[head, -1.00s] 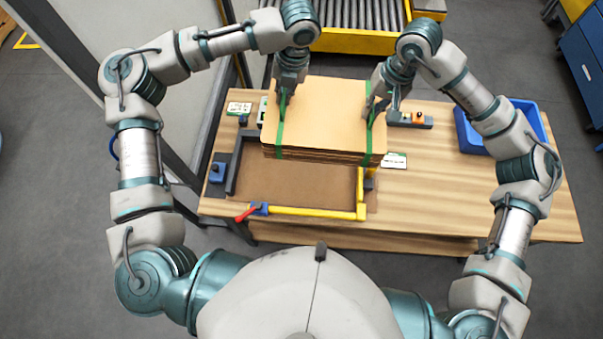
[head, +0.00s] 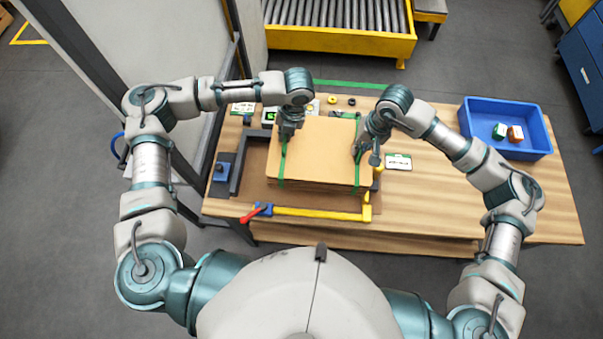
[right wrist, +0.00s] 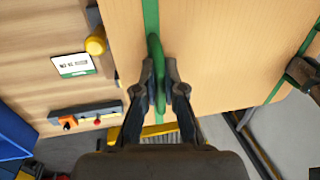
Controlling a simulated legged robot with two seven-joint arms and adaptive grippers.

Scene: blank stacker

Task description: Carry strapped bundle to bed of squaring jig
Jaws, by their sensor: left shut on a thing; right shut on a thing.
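The strapped bundle (head: 320,150) is a flat stack of tan sheets with two green straps. In the head view it is over the brown bed of the squaring jig (head: 252,188). Its underside is hidden, so I cannot tell whether it touches the bed. My left gripper (head: 284,140) is shut on the left strap and my right gripper (head: 360,152) on the right strap. The right wrist view shows my right fingers (right wrist: 159,88) closed around a green strap loop (right wrist: 156,65). My left gripper (right wrist: 303,75) shows at that view's right edge.
The jig has a dark corner fence (head: 237,168), a yellow front bar (head: 315,213) and a red lever (head: 250,216). A label card (head: 398,162) lies right of the bundle. A blue bin (head: 505,143) holds small boxes. A roller conveyor (head: 340,40) stands behind.

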